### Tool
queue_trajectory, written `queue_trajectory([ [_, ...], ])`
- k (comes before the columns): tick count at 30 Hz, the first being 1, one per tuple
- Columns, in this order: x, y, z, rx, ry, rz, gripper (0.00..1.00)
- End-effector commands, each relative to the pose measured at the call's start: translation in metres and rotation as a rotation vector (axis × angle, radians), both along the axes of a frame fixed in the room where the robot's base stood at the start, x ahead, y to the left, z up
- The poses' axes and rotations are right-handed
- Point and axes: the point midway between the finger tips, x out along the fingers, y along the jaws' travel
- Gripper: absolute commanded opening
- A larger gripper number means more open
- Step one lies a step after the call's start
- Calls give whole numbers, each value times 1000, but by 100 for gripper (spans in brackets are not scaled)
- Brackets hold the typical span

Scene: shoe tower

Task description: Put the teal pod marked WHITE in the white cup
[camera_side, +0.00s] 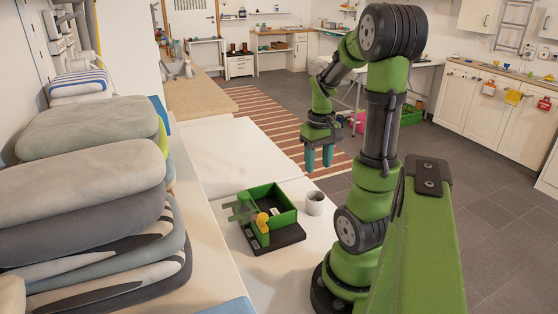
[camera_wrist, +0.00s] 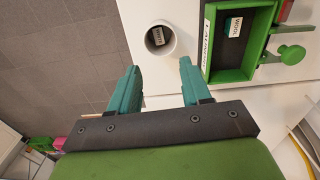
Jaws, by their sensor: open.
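The white cup (camera_side: 314,208) stands on the white table, right of the green box. In the wrist view, looking into the cup (camera_wrist: 174,49), I see a dark pod (camera_wrist: 157,36) inside with a pale label that seems to read WHITE; its teal colour is hard to make out. My gripper (camera_side: 319,166) is raised above the table, beyond the cup. Its teal fingers are apart and empty in the wrist view (camera_wrist: 159,64), with the cup just past the fingertips. The pod in the cup is hidden in the side view.
A green box (camera_wrist: 208,62) holds another pod (camera_wrist: 234,25) labelled WOOL. A green knob (camera_wrist: 292,54) sticks out beside it. In the side view the box (camera_side: 287,196) sits on a black base, with a yellow-topped part in front. Stacked cushions (camera_side: 90,190) stand at left.

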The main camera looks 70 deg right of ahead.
Motion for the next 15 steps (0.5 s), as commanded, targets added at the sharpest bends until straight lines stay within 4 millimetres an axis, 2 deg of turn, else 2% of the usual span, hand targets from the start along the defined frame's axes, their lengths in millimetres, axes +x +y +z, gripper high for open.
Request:
queue_trajectory([
  [1,1,-1,12,-5,-5,2,48],
  [4,1,0,29,-3,-4,0,48],
  [11,4,4,51,-4,-9,10,48],
  [14,29,28,60,-29,-72,57,48],
  [15,44,47,65,-42,-115,88,48],
])
